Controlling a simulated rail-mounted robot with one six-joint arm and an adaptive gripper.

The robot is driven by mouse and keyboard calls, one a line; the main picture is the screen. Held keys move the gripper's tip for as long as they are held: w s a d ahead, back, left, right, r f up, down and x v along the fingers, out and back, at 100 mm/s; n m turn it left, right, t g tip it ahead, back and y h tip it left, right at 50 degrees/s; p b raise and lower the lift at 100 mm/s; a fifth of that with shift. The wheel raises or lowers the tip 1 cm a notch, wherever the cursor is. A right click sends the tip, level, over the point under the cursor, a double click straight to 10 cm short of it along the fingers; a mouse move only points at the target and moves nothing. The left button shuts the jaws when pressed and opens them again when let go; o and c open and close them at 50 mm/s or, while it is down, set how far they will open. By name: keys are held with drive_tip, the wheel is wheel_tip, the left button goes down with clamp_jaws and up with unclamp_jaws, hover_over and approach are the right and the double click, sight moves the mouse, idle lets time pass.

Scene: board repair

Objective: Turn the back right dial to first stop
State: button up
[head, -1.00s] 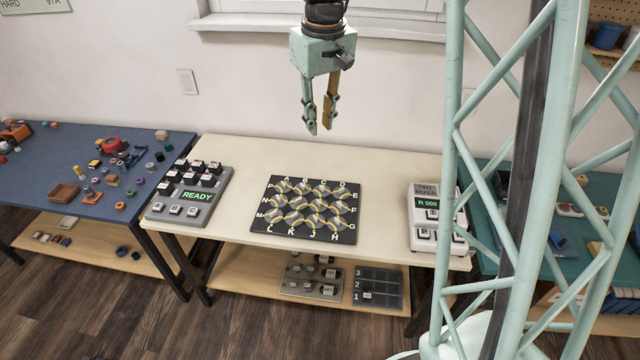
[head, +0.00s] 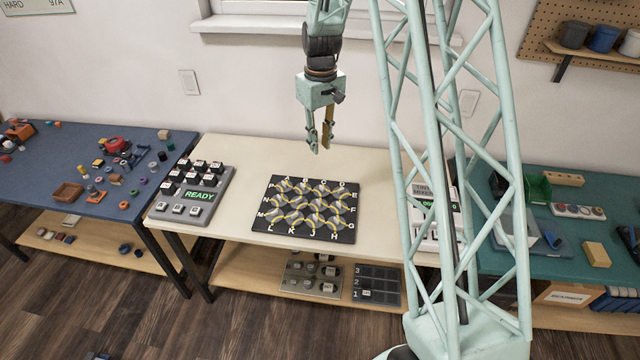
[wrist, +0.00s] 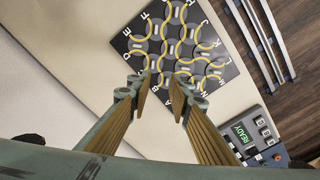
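A black board (head: 256,236) with several round grey discs crossed by yellow arcs lies on the middle table, letters around its edge. Its back right disc (head: 338,190) sits near the letters D and E. I cannot read its turn position or any stop mark. My gripper (head: 320,146) hangs pointing down above the table, behind the board's back edge in the head view, touching nothing. In the wrist view my gripper (wrist: 161,97) has its two fingers apart and empty, with the board (wrist: 116,42) beyond the tips.
A grey button console (head: 215,212) reading READY stands left of the board. A white device (head: 421,243) at right is partly hidden by my lattice column. Side tables hold loose parts. Bare tabletop surrounds the board.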

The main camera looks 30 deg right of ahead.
drive_tip(key=p, duration=0.1)
hover_over(322, 189)
wheel_tip(322, 189, down, 8)
drive_tip(key=shift+w+d+f, duration=0.15)
drive_tip(key=shift+w+d, duration=0.05)
drive_tip(key=shift+w, duration=0.25)
drive_tip(key=shift+f, duration=0.1)
drive_tip(key=shift+f, duration=6.75)
clamp_jaws()
